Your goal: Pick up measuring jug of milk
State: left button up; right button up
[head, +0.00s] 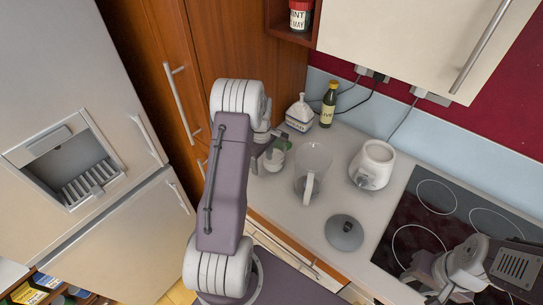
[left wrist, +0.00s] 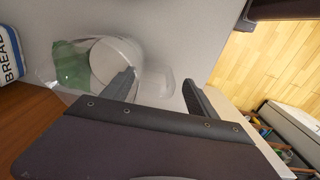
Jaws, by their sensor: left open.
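The measuring jug of milk (left wrist: 118,62) is a clear vessel with white contents and a green patch on its side. In the left wrist view its clear handle (left wrist: 167,88) lies between the fingers of my open left gripper (left wrist: 160,90). I cannot tell whether the fingers touch it. In the head view the jug (head: 277,158) is partly hidden by my left gripper (head: 265,150), at the counter's left end. My right gripper (head: 432,285) is over the hob at the lower right; its jaws are unclear.
A larger clear jug (head: 316,160) stands just right of the measuring jug. A white appliance (head: 375,165), a grey round disc (head: 344,233) and the black hob (head: 425,215) are further right. Tall wooden cabinets (head: 180,80) border the left.

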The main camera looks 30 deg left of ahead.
pick_arm(q)
jog(key=shift+w+f, duration=0.15)
jog(key=shift+f, duration=0.1)
jog(key=shift+c, duration=1)
jog(key=shift+r, duration=0.1)
grip_shut()
